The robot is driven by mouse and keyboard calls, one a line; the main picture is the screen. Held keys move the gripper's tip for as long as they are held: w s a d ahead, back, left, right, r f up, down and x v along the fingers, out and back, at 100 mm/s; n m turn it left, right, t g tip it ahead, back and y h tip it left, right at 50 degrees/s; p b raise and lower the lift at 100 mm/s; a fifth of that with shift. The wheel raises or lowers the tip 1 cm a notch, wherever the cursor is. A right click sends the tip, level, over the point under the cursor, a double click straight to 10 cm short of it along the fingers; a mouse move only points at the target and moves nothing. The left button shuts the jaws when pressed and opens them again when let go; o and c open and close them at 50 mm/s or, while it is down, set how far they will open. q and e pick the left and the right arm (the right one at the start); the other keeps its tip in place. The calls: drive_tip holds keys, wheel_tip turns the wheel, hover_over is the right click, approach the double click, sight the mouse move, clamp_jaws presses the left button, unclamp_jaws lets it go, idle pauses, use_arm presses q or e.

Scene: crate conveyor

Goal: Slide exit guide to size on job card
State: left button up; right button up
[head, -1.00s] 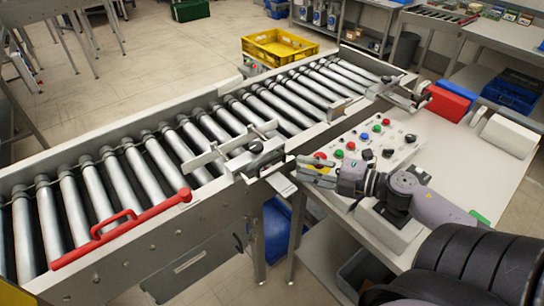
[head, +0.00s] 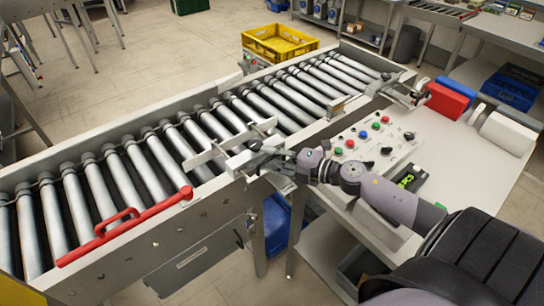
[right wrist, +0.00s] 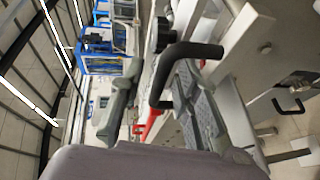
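A pale metal guide bar (head: 205,155) lies across the near side of the roller conveyor (head: 110,190), with a bracket at the conveyor's front rail. My right gripper (head: 272,162) is at this bracket, coming from the right above the control panel. In the right wrist view, a bent black handle (right wrist: 194,50) reaches between the two spread fingers of my right gripper (right wrist: 160,105). The fingers look apart from the handle. A small white plate (head: 283,185) hangs under the bracket; no writing is readable. My left gripper is out of view.
A red lever (head: 125,225) lies along the near left rail. A control panel (head: 370,140) with coloured buttons sits on the right bench. A yellow crate (head: 280,42) stands behind the conveyor.

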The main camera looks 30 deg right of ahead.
clamp_jaws()
idle(0.8)
